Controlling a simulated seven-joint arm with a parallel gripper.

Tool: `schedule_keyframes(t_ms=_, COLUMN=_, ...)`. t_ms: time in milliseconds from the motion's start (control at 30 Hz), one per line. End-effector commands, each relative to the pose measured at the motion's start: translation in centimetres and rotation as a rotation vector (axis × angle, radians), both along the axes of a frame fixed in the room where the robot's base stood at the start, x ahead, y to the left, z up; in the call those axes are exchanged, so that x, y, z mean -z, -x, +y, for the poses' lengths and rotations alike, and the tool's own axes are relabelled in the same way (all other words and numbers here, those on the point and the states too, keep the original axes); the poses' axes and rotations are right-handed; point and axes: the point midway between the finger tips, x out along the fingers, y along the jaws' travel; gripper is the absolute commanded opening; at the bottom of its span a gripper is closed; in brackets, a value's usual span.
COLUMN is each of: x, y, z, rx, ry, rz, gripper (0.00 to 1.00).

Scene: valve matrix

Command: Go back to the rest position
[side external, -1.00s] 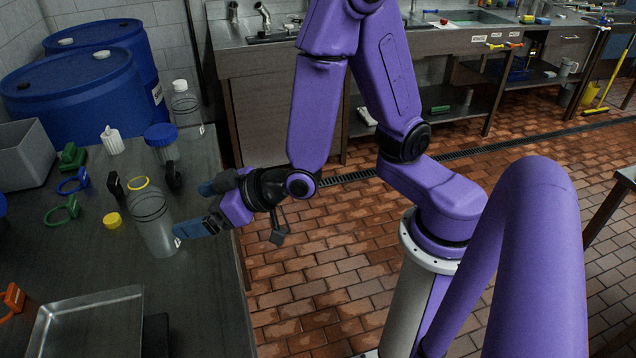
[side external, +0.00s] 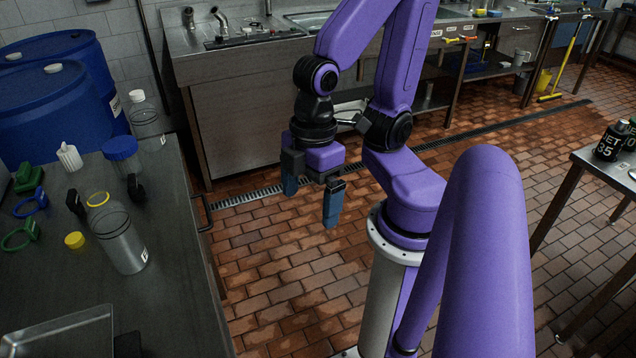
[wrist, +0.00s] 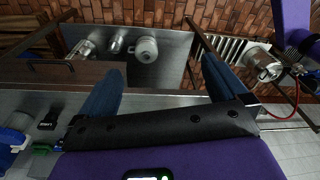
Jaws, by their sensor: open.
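My gripper (side external: 311,207) hangs in the side external view over the brick floor, pointing down. Its two blue fingers are spread well apart with nothing between them. It is clear of the steel bench (side external: 165,285) on the left and touches nothing I can see. In the wrist view the two blue fingers of my gripper (wrist: 162,78) show apart on either side, with a steel surface and floor beyond them. My arm is folded, with the wrist close to my column.
Blue drums (side external: 55,100) and a sink counter (side external: 245,95) are behind. Another table (side external: 600,165) stands at right. Floor around the gripper is free.

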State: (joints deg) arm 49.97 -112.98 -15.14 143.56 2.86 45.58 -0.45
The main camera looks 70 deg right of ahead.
Motion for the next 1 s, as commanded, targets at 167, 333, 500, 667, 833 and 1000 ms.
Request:
schedule_keyframes(t_ms=167, x=-0.7, y=0.5, z=-2.2, rx=-0.022, ry=0.075, rz=0.0, gripper=0.99)
schedule_keyframes(t_ms=333, x=-0.7, y=0.6, z=-2.4, rx=-0.024, ry=0.085, rz=0.001, gripper=0.99)
schedule_keyframes(t_ms=500, x=-0.7, y=0.6, z=-2.3, rx=-0.023, ry=0.083, rz=0.001, gripper=0.99)
schedule_keyframes(t_ms=667, x=-0.7, y=0.6, z=-2.3, rx=-0.023, ry=0.083, rz=0.001, gripper=0.99)
schedule_keyframes(t_ms=833, x=-0.7, y=0.6, z=-2.3, rx=-0.023, ry=0.083, rz=0.001, gripper=0.99)
schedule_keyframes(t_ms=1000, x=-0.7, y=0.6, z=-2.3, rx=-0.023, ry=0.083, rz=0.001, gripper=0.99)
